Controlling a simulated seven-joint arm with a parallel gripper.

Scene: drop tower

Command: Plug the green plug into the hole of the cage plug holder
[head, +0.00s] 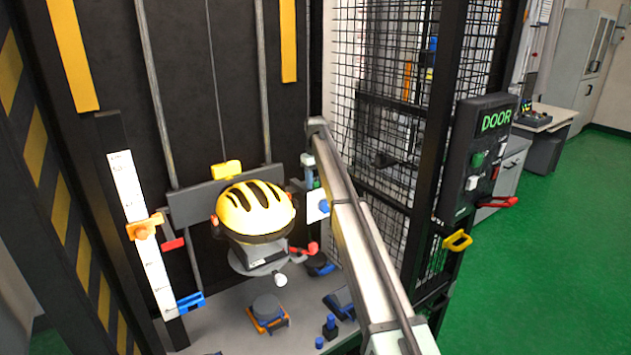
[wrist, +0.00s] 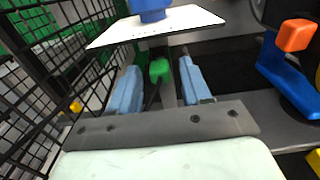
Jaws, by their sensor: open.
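The green plug (wrist: 160,70) shows between my two light-blue fingers in the wrist view. My gripper (wrist: 161,76) is open, with a finger on each side of the plug and visible gaps between. In the head view my gripper (head: 312,170) is small and partly hidden by my arm, with a bit of green beside it. I cannot tell a plug holder's hole for certain. A black box marked DOOR (head: 487,140) is on the cage post at the right, with a green part (head: 478,160) and a red handle (head: 502,202).
A yellow helmet (head: 255,208) sits on a carriage in the tower. A white plate (wrist: 115,32) with a blue knob (wrist: 152,10) is just beyond my fingers. An orange-and-blue clamp (wrist: 290,65) is to the right. Black cage mesh (wrist: 50,85) is close on the left.

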